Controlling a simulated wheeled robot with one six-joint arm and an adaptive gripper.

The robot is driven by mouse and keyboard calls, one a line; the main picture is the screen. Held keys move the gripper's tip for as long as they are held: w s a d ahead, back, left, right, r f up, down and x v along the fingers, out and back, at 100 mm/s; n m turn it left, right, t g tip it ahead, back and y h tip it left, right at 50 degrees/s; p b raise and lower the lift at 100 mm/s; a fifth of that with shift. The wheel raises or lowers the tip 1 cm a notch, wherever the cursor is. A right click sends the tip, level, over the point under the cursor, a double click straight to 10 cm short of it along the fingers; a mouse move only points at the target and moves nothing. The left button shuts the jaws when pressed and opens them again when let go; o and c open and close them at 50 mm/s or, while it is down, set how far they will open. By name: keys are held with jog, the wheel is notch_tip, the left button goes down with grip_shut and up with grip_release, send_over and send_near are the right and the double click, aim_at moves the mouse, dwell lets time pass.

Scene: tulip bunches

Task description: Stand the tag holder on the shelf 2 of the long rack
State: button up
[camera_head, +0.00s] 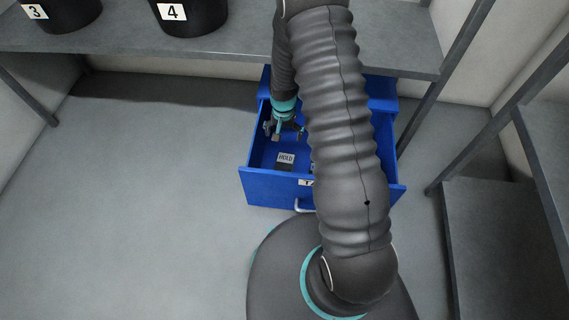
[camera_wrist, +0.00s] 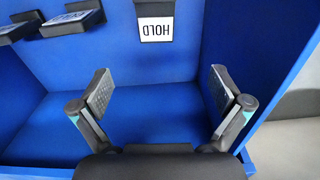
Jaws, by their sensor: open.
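A tag holder, a small dark block with a white card reading HOLD (camera_head: 286,158), is in the open blue drawer (camera_head: 262,188). In the wrist view the same tag holder (camera_wrist: 157,29) is at the top middle, its card upside down. My gripper (camera_head: 284,133) is inside the drawer, just behind the HOLD tag holder in the head view. In the wrist view my gripper (camera_wrist: 161,88) is open, with only blue drawer floor between its fingers. Two more dark holders (camera_wrist: 70,20) with cards show at the upper left. My arm hides the drawer's right part.
A long grey shelf (camera_head: 230,48) crosses the back, bearing black buckets numbered 3 (camera_head: 62,14) and 4 (camera_head: 190,16). Another grey rack (camera_head: 505,240) stands at the right. The floor left of the drawer is clear. Drawer walls (camera_wrist: 285,70) surround my gripper closely.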

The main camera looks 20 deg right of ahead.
send_over(285, 162)
jog(key=f, duration=1)
jog(key=shift+w+a+f+b, duration=0.15)
jog(key=shift+w+f+b, duration=0.15)
jog(key=shift+w+f, duration=0.1)
jog(key=shift+s+f, duration=0.15)
jog(key=shift+f, duration=1.15)
jog(key=shift+s+f, duration=0.15)
jog(key=shift+f, duration=1.15)
jog(key=shift+c, duration=0.3)
jog(key=c, duration=1.3)
notch_tip(285, 162, up, 10)
jog(key=shift+r, duration=0.1)
